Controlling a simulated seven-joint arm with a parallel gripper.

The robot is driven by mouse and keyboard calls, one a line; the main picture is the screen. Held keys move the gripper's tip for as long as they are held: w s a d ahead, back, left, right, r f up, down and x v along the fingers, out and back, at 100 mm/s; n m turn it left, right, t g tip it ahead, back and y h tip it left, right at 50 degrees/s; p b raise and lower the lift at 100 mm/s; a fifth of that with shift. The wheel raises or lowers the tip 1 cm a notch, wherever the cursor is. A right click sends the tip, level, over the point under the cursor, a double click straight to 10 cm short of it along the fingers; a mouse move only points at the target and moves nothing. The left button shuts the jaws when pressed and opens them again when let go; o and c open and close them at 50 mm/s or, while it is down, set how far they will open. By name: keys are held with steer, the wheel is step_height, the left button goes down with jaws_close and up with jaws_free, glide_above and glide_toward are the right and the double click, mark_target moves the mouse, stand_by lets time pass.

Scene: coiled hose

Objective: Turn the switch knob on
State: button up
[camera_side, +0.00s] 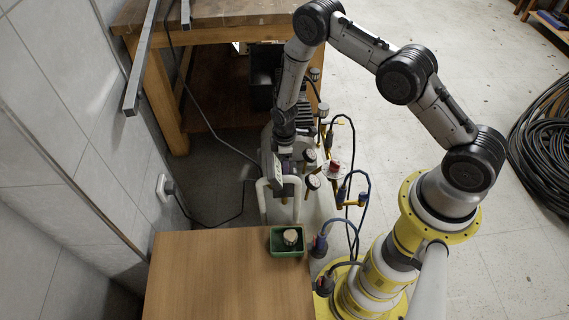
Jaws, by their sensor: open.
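The switch is a green square box (275,250) with a round beige knob (291,237) on top. It sits at the far right corner of the wooden table. My gripper (280,215) points down with its two pale fingers spread apart and nothing between them. It appears above and behind the switch in the picture, apart from the knob. The exact height of the gripper over the table cannot be told from this view. The knob's turn position is too small to read.
The wooden table top (225,280) is otherwise bare. Gauges, valves and a red-topped fitting (334,167) crowd the space right of my gripper. A wall socket with a plug (165,187) is at left. A workbench (215,15) stands behind; a coiled black hose (545,140) lies right.

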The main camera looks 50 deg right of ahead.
jaws_close()
stand_by(0.3)
steer(key=shift+m, duration=0.3)
steer(key=m, duration=1.3)
steer(key=shift+m, duration=2.1)
